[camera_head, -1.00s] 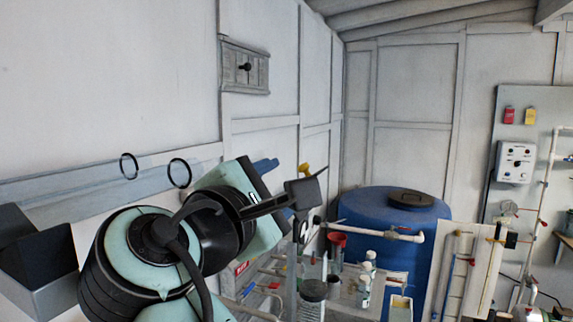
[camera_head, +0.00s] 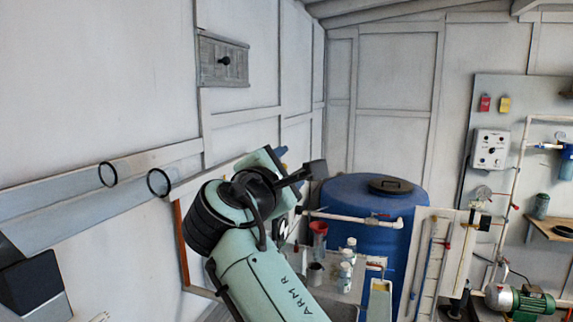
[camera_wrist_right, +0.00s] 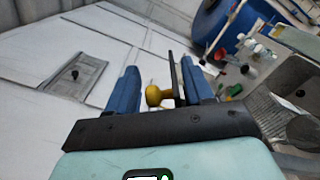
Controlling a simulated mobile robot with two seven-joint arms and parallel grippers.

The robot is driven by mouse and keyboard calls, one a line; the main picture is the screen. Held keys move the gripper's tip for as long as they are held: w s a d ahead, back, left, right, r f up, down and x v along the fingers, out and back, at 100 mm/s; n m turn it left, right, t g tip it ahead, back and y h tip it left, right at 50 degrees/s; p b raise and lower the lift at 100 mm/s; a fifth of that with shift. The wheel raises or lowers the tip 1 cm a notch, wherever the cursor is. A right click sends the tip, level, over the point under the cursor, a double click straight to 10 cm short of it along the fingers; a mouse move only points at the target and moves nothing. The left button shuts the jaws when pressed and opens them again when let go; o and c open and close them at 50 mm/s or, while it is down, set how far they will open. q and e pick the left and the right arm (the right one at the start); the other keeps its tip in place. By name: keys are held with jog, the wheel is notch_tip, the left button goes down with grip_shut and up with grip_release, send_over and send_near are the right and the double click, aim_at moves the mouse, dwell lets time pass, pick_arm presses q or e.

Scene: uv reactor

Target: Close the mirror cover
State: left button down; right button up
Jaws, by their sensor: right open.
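A grey wooden panel with a black knob (camera_head: 222,60) is shut flat against the left wall, up and left of my right arm. It also shows in the right wrist view (camera_wrist_right: 70,78), left of the fingers. An orange-brown frame edge (camera_head: 182,245) stands lower on that wall, partly behind my right arm. I cannot tell which is the mirror cover. My right gripper (camera_head: 282,157) points away from me; its blue fingers are open in the right wrist view (camera_wrist_right: 160,66). A yellow knob (camera_wrist_right: 154,95) and a dark flat plate (camera_wrist_right: 174,75) show between them.
Two black rings (camera_head: 159,183) hang by a pale rail (camera_head: 75,195) on the left wall. A blue barrel (camera_head: 345,200), a red funnel (camera_head: 319,229) and white bottles (camera_head: 345,273) stand beyond the arm. A green pump (camera_head: 535,302) is at the right.

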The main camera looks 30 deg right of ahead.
jog(key=shift+s, duration=0.1)
grip_shut()
jog(key=shift+d, duration=0.1)
